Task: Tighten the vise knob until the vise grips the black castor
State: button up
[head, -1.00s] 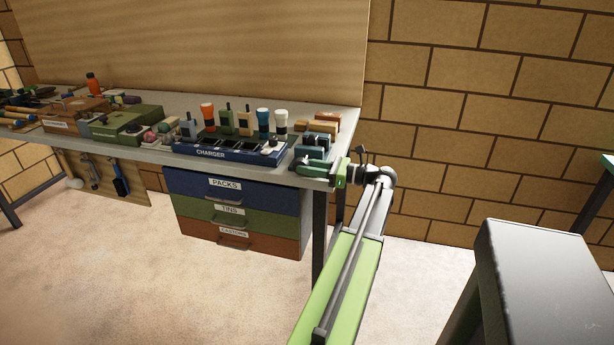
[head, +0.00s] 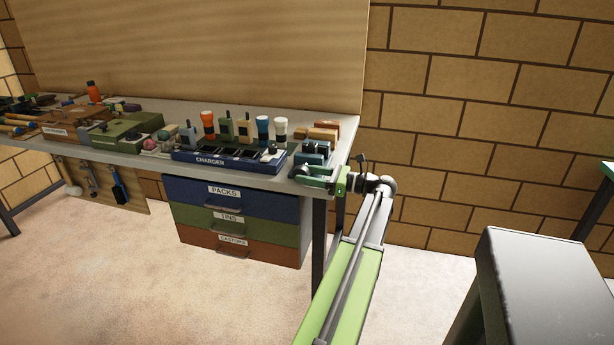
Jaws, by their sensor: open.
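The vise (head: 311,153), a small blue-teal block shape, stands at the right front corner of the workbench (head: 150,112). My gripper (head: 308,177) has green fingers pointing left. It is open at the bench's front right edge, just in front of and below the vise in the picture. I cannot tell whether the fingers touch the vise or its knob. The knob is not clearly visible, and my gripper covers part of that area. I cannot make out the black castor for certain; the vise jaws are too small to read.
A blue charger tray (head: 215,161) with upright torches and packs stands left of the vise. Wooden blocks (head: 323,132) lie behind it. Drawers (head: 238,215) hang under the bench. A grey-topped stand (head: 545,265) is at the right. The floor in front is clear.

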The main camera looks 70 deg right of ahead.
jog(key=s, duration=1.7)
jog(key=shift+s+d+f+b, duration=0.2)
jog(key=shift+d+f+b, duration=0.15)
jog(key=shift+d, duration=0.1)
jog(key=shift+w, duration=0.1)
